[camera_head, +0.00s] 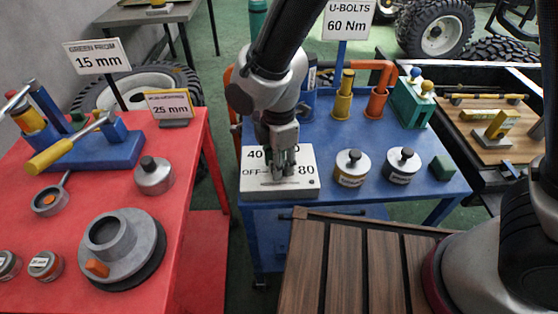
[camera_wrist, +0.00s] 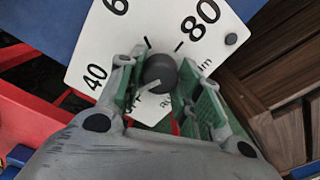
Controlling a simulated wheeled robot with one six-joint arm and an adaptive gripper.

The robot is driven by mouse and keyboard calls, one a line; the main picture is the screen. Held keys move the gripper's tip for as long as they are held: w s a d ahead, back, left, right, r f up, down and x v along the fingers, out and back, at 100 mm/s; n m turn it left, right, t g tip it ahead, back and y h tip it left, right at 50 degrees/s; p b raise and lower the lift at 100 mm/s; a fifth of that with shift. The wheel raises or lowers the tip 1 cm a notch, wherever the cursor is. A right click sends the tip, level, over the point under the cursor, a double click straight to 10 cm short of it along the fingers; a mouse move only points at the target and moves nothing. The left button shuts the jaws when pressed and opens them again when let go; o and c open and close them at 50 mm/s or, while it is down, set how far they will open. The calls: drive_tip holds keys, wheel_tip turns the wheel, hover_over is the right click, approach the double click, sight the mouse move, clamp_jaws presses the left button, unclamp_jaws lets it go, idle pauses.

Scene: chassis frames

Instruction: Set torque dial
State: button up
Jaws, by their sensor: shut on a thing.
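The torque dial is a pale box (camera_head: 257,183) on the blue table, its white face marked 40, 80 and OFF. In the wrist view the dial face (camera_wrist: 100,45) shows 40, part of a 6, and 80. Its round dark knob (camera_wrist: 160,72) sits between my green-padded fingers. My gripper (camera_head: 283,165) points down over the dial and is shut on the knob; it also shows in the wrist view (camera_wrist: 163,90). A pale mark at the knob's lower left points toward partly hidden lettering. A sign (camera_head: 348,20) behind reads U-BOLTS 60 Nm.
On the blue table (camera_head: 375,190), two lidded tins (camera_head: 352,168) (camera_head: 402,166) and a green block (camera_head: 442,168) stand right of the dial. Orange pipework and a green box (camera_head: 411,103) are behind. A red table (camera_head: 190,150) with tools is left; a slatted wooden surface (camera_head: 345,265) is in front.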

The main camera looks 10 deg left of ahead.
drive_tip(key=n, duration=0.4)
drive_tip(key=shift+n, duration=0.4)
idle(0.4)
drive_tip(key=o, duration=1)
drive_tip(key=shift+o, duration=0.2)
wheel_tip(320, 180, up, 12)
